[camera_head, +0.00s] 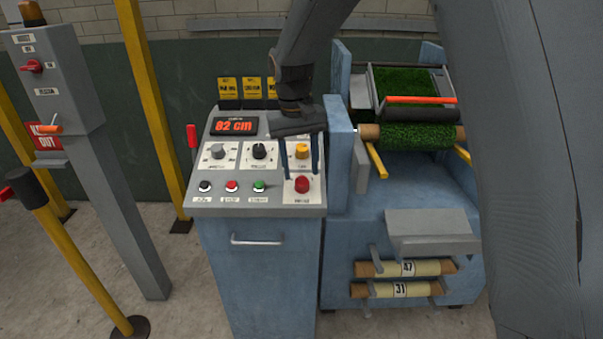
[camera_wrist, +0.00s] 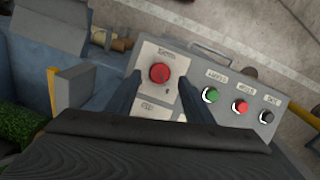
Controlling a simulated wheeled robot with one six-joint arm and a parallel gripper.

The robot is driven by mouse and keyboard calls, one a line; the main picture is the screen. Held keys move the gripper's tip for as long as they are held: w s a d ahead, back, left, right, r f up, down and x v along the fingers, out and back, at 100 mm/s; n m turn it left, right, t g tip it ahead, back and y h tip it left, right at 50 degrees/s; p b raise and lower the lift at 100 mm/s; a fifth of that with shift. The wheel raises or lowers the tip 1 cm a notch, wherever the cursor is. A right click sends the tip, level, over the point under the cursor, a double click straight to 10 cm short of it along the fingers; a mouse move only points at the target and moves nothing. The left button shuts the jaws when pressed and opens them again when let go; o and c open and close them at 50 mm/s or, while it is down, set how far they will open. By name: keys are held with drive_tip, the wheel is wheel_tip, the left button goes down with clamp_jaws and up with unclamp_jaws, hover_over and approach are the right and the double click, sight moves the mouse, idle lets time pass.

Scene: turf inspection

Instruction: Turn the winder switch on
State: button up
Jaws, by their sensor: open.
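A blue control console (camera_head: 263,209) stands in the middle of the head view. Its sloped panel has a round red control (camera_head: 302,184) at the lower right, also in the wrist view (camera_wrist: 160,73). I cannot read its label clearly, nor tell which control is the winder switch. An orange-yellow knob (camera_head: 302,151) sits above it, with a black knob (camera_head: 259,150) and a grey knob (camera_head: 219,151) to its left. My gripper (camera_head: 301,173) is open above the panel, fingers pointing down. In the wrist view its fingertips (camera_wrist: 160,82) appear either side of the red control; contact is not visible.
Black, red (camera_head: 232,186) and green (camera_head: 259,186) buttons line the panel front. A display (camera_head: 234,126) reads 82 cm. A turf roll (camera_head: 405,137) sits on the blue machine at right. A grey box with a red switch (camera_head: 32,66) and yellow posts (camera_head: 150,90) stand left.

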sight(302, 179)
drive_tip(key=shift+d+f+p, duration=0.15)
drive_tip(key=shift+f+p, duration=0.15)
drive_tip(key=shift+f, duration=1.3)
drive_tip(key=shift+c, duration=0.2)
drive_tip(key=c, duration=1)
